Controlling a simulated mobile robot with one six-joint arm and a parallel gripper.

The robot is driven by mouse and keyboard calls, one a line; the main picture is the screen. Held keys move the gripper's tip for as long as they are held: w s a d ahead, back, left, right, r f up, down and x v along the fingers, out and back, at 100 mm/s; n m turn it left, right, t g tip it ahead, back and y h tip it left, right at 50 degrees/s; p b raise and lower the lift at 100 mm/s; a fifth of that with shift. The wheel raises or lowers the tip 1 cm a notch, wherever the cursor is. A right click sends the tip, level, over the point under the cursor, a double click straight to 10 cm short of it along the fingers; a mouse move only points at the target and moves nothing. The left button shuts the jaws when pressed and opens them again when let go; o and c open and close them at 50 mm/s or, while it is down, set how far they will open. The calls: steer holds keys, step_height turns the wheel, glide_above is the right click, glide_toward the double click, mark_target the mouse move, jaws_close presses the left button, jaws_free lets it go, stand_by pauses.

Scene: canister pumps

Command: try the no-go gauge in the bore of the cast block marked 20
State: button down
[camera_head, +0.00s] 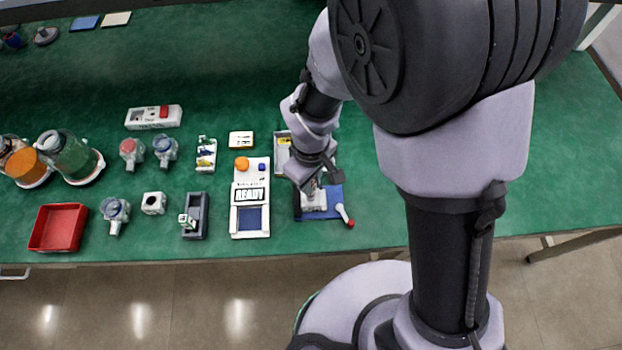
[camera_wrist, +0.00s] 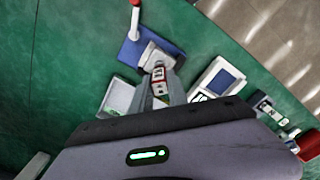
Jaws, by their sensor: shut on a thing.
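My gripper (camera_head: 309,184) is shut on a small gauge. In the wrist view the fingers (camera_wrist: 160,84) close around this gauge (camera_wrist: 158,90), which has a pale face with red and dark marks; I take it for the no-go gauge. Just beyond the fingertips is a light grey cast block (camera_wrist: 152,52) on a blue plate (camera_wrist: 131,50). In the head view the block (camera_head: 314,203) is partly hidden by my gripper. I cannot read a 20 on it or see its bore. Whether the gauge touches or enters the block I cannot tell.
Another pale block with a hole (camera_head: 153,203) and a red tray (camera_head: 58,228) are farther left.

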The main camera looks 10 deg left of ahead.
steer(key=shift+f+b, duration=0.4)
stand_by(0.4)
steer(key=shift+r, duration=0.1)
stand_by(0.5)
steer(key=shift+r+p, duration=0.35)
step_height(320, 180, up, 5)
steer(key=p, duration=0.4)
steer(key=shift+r, duration=0.1)
steer(key=shift+d+f, duration=0.1)
steer(key=shift+f, duration=0.1)
